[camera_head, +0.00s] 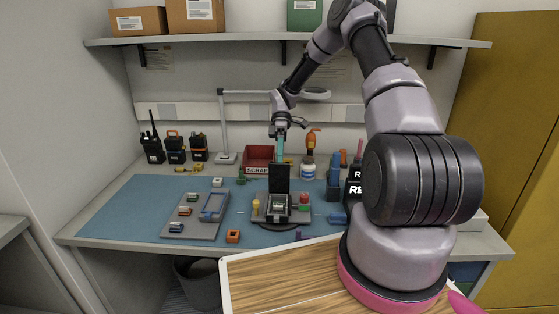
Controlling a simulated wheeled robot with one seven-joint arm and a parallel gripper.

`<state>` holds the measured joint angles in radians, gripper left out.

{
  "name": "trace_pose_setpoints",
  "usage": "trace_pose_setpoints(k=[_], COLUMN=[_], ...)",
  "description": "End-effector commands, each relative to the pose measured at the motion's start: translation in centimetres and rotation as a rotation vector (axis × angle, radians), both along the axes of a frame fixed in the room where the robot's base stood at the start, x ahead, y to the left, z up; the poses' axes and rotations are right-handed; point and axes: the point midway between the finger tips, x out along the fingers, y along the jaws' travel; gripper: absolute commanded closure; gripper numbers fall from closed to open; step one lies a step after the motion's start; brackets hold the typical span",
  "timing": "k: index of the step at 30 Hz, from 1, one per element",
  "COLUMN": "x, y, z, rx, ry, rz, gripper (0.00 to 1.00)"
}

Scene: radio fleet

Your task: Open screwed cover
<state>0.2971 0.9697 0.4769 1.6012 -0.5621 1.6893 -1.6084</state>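A small dark device with a grey face (277,207) sits in a fixture on a round black base (283,225) at the middle of the bench. A black upright panel (279,178) stands at its back edge; I cannot tell if it is the cover or part of the fixture. My gripper (281,134) is above and behind the device, pointing down. A slim teal tool (281,147) hangs straight down from between the fingers, its lower end hidden behind the panel. Screws are too small to make out.
A grey tray (195,228) with small parts and a blue-grey case lies left of the fixture. A red scrap bin (258,158), a bottle (308,168) and a lamp (226,130) stand behind. Radios (175,147) stand at the back left. The blue mat's left side is clear.

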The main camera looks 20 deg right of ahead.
Motion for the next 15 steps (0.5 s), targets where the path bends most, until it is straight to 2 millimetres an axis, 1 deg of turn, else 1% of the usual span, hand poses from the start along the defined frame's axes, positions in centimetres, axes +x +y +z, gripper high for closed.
trace_pose_setpoints(k=[1, 13, 14, 15], x=[-0.14, -0.18, -0.18, -0.19], y=[-0.48, -0.55, -0.55, -0.54], z=[-0.48, -0.53, -0.53, -0.52], rx=[-0.007, -0.008, -0.008, -0.008], ry=[0.002, 0.004, 0.004, 0.005], rz=[0.004, 0.003, 0.003, 0.003], gripper=[1.00, 1.00, 0.83, 0.67])
